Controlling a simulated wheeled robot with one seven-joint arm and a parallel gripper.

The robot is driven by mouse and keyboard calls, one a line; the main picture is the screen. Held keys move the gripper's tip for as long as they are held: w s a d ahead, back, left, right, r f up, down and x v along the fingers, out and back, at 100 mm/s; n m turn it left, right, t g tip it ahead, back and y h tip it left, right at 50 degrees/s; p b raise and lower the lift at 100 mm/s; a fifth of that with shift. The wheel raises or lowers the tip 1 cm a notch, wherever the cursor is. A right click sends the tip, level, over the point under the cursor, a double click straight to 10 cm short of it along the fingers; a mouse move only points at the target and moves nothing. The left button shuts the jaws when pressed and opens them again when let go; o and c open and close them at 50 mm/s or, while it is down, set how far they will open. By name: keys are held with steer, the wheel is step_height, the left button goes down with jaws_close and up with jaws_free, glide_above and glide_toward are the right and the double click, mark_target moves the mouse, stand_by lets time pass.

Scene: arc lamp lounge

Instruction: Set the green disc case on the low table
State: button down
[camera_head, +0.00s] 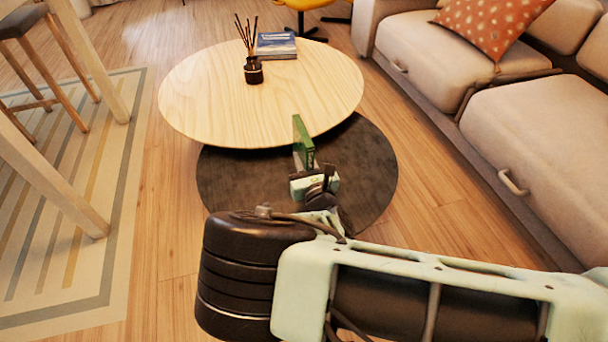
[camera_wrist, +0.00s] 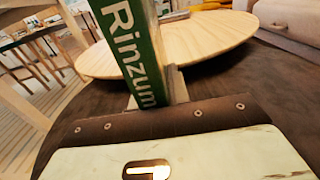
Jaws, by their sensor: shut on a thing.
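The green disc case (camera_head: 302,140) is held upright in my gripper (camera_head: 306,170), in front of the low table's near edge in the head view. In the wrist view the green disc case (camera_wrist: 134,50) shows its spine with the white word "Rinzum". My gripper is shut on its lower end; the fingertips are mostly hidden. The low table (camera_head: 200,105) has a round, pale wood top. The table top also shows in the wrist view (camera_wrist: 215,40), beyond the case.
A dark reed diffuser (camera_head: 253,72) and a blue book (camera_head: 276,45) stand toward the table's back. The table's front and left are clear. A dark round surface (camera_head: 365,175) lies below. A beige sofa (camera_head: 520,120) is right; wooden stools (camera_head: 60,75) are left.

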step_height(320, 180, down, 4)
steer(key=shift+f+b, duration=0.2)
steer(key=shift+b, duration=0.6)
steer(key=shift+r, duration=0.1)
steer(key=c, duration=1.3)
jaws_free()
